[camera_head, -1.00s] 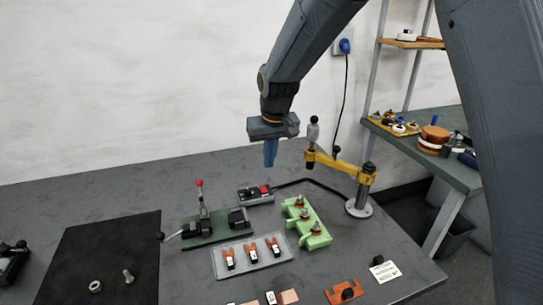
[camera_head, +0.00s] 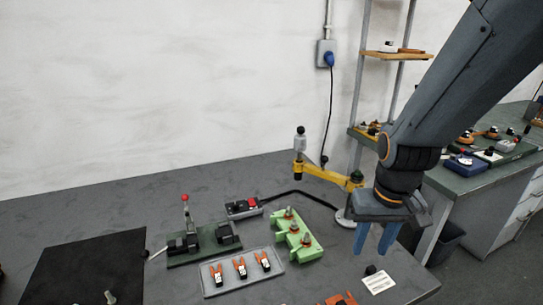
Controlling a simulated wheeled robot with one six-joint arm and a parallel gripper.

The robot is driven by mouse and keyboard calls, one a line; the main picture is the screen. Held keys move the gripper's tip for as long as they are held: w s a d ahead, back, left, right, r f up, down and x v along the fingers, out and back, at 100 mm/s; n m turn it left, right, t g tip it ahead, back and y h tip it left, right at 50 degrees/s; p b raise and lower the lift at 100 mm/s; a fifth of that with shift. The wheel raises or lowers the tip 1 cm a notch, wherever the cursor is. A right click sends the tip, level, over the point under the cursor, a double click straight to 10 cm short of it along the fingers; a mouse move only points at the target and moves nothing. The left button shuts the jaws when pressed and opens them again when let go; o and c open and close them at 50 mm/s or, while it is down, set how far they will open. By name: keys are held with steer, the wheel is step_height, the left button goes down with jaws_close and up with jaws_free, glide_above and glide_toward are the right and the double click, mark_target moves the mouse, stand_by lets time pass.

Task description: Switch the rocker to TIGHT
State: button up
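A small grey switch box (camera_head: 243,208) with a dark part and a red part on top sits on the bench, left of the middle. It is the likeliest place for the rocker, but no lettering can be read and I cannot tell which way a rocker is tipped. My gripper (camera_head: 375,240) hangs in the air to the right of the box, well apart from it. Its two blue fingers point down, are spread and hold nothing.
A yellow swing arm (camera_head: 328,172) on a post stands behind my gripper. A green block (camera_head: 305,252) with several studs, a clear tray (camera_head: 215,288) of clips and a lever fixture (camera_head: 205,247) lie to its left. A white card (camera_head: 379,282) lies below.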

steer(key=w+a+n, duration=0.1)
steer(key=w+a, duration=0.4)
steer(key=w, duration=0.4)
steer(key=n+g+b, duration=0.1)
steer(key=n+b, duration=0.2)
steer(key=n, duration=0.1)
glide_above(253, 204)
steer(key=f, duration=0.1)
steer(key=shift+f+p, duration=1.35)
steer(key=shift+f, duration=2.5)
